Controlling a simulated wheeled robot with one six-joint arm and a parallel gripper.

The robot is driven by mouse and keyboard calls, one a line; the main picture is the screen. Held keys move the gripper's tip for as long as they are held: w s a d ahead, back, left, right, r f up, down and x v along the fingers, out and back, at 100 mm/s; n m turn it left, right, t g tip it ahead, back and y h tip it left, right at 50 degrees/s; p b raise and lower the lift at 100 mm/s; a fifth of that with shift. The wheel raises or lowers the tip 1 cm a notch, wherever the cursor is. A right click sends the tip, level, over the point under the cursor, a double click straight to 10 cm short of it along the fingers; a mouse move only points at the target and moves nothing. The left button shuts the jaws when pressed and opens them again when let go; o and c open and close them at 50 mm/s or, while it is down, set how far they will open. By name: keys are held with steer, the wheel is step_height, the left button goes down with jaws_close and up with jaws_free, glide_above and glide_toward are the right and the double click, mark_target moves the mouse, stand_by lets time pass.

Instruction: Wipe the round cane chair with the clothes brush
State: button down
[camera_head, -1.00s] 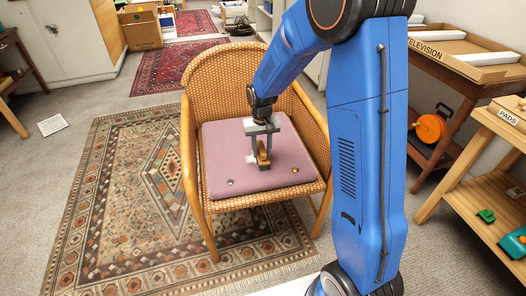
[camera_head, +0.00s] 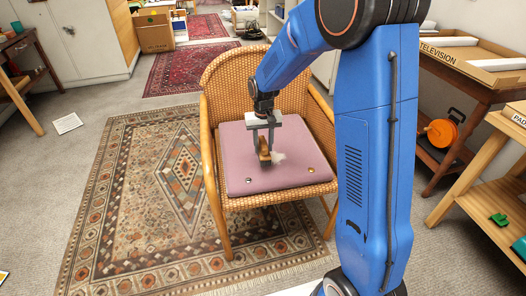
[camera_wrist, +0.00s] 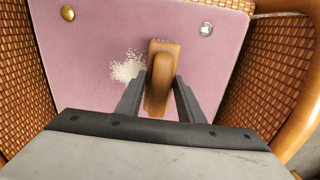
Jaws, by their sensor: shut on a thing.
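The round cane chair (camera_head: 212,184) is woven tan wicker with a curved back and a mauve seat cushion (camera_head: 240,180). My gripper (camera_head: 264,146) is over the cushion, shut on the clothes brush (camera_head: 264,152). The brush has a brown wooden body and also shows between the fingers in the wrist view (camera_wrist: 161,80). Its underside is hidden; it appears at or just above the cushion. A pale speckled patch (camera_wrist: 127,67) lies on the cushion beside the brush, also visible in the head view (camera_head: 279,156).
A silver stud (camera_wrist: 206,29) and a brass stud (camera_wrist: 68,13) sit on the cushion's front corners. The cane back and arms surround the seat. A patterned rug (camera_head: 120,190) lies under the chair. A wooden shelf unit (camera_head: 470,180) stands at right.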

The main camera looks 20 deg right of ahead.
mark_target(264, 142)
steer(key=shift+r, duration=2.5)
